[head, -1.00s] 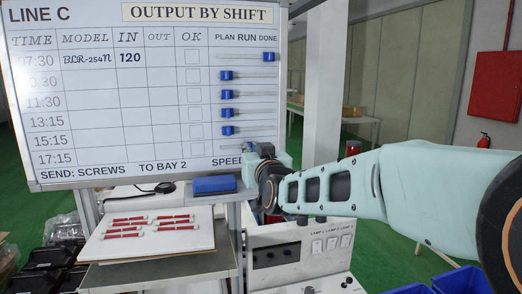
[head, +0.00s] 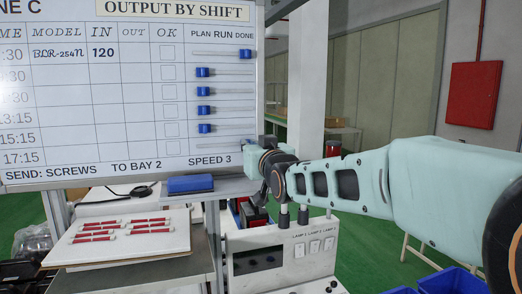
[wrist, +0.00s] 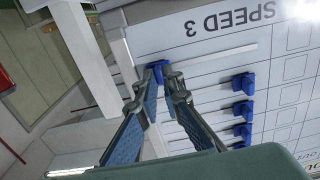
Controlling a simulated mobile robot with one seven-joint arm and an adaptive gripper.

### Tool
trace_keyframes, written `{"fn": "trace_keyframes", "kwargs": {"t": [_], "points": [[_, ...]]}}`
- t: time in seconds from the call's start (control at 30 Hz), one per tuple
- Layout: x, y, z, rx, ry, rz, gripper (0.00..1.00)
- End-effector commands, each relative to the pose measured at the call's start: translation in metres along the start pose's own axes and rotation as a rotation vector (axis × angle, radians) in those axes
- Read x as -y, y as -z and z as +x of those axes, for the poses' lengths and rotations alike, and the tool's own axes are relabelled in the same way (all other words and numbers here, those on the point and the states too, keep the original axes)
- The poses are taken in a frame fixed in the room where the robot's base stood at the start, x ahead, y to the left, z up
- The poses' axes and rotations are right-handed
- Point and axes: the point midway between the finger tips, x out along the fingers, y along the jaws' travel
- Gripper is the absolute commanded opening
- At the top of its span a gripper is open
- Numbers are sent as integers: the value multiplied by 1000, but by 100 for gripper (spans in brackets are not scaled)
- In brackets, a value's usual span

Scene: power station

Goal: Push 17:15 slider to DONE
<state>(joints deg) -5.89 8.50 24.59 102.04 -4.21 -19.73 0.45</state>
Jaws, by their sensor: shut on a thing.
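The 17:15 slider is a small blue knob (wrist: 157,71) on the track nearest the SPEED 3 lettering. In the upside-down wrist view it sits at the left end of that track, which is the DONE end on the board. My gripper (wrist: 156,85) has its two dark fingers on either side of the knob, shut on it. In the head view my gripper (head: 249,160) is at the board's lower right corner, and the knob is mostly hidden behind it. The whiteboard (head: 110,140) shows the PLAN, RUN and DONE heads above the tracks.
The 07:30 slider (head: 245,54) is at DONE; the other blue sliders, such as the 15:15 one (head: 205,128), are at PLAN. A blue eraser (head: 190,184) lies on the ledge. A lamp panel (head: 285,255) stands below my arm.

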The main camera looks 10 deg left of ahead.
Motion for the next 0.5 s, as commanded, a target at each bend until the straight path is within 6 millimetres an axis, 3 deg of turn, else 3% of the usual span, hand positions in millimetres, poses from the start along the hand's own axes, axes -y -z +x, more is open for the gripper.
{"fn": "trace_keyframes", "kwargs": {"t": [0.13,0.17,0.3,0.5], "points": [[-4,2,0,-2,-7,0,0],[-4,2,0,-2,-7,0,10],[-4,2,0,-2,-7,0,25],[-3,1,0,-1,-4,0,25]]}}
